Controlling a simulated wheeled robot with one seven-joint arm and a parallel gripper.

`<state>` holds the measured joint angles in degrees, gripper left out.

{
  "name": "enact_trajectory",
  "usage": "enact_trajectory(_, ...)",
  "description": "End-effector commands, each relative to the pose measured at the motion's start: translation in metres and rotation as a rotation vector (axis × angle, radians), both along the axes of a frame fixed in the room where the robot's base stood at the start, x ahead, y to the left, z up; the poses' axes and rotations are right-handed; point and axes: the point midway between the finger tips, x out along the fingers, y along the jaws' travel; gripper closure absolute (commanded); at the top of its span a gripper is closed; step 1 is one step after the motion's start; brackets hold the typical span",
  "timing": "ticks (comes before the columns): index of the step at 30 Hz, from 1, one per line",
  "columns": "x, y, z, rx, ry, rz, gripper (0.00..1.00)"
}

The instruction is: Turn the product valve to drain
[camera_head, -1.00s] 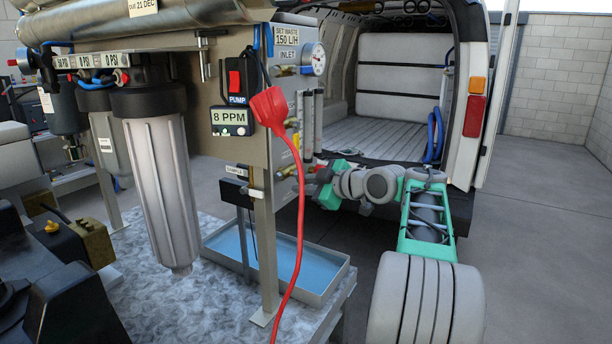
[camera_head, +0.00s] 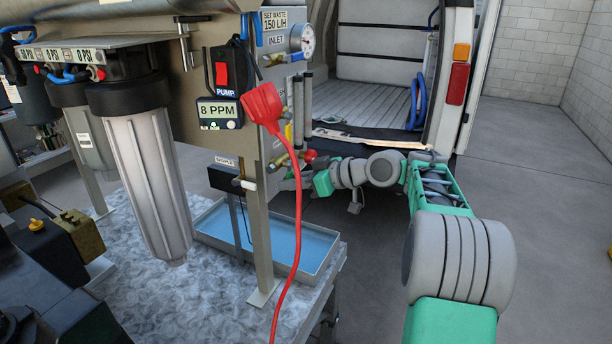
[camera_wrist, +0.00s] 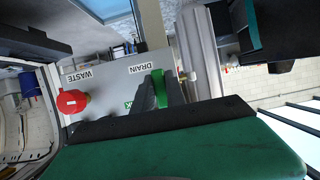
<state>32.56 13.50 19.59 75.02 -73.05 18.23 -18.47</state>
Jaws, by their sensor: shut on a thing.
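The product valve's green handle (camera_wrist: 159,89) is between the fingers of my gripper (camera_wrist: 160,97) in the wrist view. My gripper is shut on it. The handle stands close to the DRAIN label (camera_wrist: 144,69) on the grey panel (camera_wrist: 108,68). Another label beside the fingers is mostly hidden; one letter shows. In the head view my gripper (camera_head: 294,181) reaches the panel's right side, below the red knob (camera_head: 310,156). The handle cannot be made out there.
The red knob sits near the WASTE label (camera_wrist: 77,73) in the wrist view. A red plug and cable (camera_head: 263,108) hang in front of the panel. A blue-lined tray (camera_head: 322,262) lies below. An open van (camera_head: 360,100) stands behind my arm.

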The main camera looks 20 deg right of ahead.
Motion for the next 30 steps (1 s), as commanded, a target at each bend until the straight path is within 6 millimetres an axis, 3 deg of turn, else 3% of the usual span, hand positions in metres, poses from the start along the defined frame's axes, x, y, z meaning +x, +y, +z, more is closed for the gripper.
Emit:
enact_trajectory(13, -0.0014, 0.0052, -0.0049, 0.012, 0.016, 0.009, 1.0)
enact_trajectory(14, -0.0015, 0.0051, -0.005, 0.012, 0.016, 0.009, 0.81)
enact_trajectory(21, -0.0011, 0.0005, -0.0025, 0.009, 0.011, 0.002, 0.62)
enact_trajectory(30, -0.003, -0.0034, -0.0001, 0.008, 0.008, -0.001, 0.62)
